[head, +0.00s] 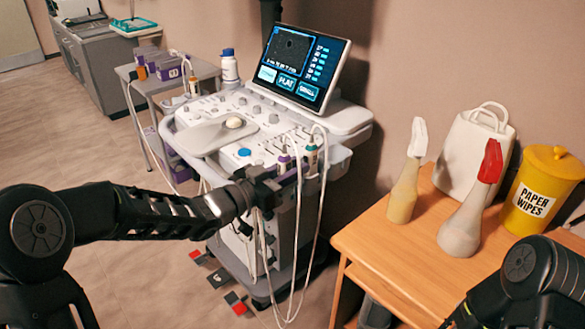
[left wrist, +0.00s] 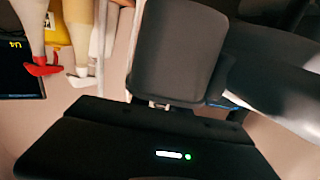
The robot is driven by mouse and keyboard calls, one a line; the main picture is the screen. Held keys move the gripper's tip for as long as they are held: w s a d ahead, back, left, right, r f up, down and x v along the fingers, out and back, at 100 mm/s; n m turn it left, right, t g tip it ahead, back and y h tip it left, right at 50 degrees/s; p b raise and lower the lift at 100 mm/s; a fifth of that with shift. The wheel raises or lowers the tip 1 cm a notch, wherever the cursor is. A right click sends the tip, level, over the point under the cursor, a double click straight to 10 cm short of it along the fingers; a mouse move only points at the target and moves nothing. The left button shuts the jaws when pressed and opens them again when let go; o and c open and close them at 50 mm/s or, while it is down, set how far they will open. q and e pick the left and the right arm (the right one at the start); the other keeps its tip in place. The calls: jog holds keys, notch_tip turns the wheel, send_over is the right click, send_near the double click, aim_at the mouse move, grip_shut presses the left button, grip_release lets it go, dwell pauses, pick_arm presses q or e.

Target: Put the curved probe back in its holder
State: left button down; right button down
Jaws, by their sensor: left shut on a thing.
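My left gripper (head: 272,184) reaches in from the left to the right front edge of the ultrasound cart (head: 228,128). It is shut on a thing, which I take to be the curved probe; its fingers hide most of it. A probe with a purple band (head: 284,160) and one with a teal band (head: 311,157) stand upright at the cart's right edge, with white cables hanging down. I cannot tell whether the purple-banded one is the held one. In the left wrist view, dark gripper parts (left wrist: 178,50) fill the middle and hide the grasp. My right gripper is out of view.
A wooden table (head: 400,232) at the right holds two spray bottles (head: 462,215), a white bag (head: 473,150) and a yellow wipes tub (head: 541,190). Looped cables (head: 298,250) hang in front of the cart. The lit screen (head: 300,65) stands behind its panel.

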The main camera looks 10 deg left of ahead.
pick_arm(q)
jog(key=shift+f+b, duration=0.35)
dwell(0.6)
jog(key=c, duration=1.2)
grip_release()
jog(key=shift+o, duration=0.2)
jog(key=v, duration=0.7)
jog(key=shift+s+a, duration=0.25)
jog(key=shift+s, duration=0.05)
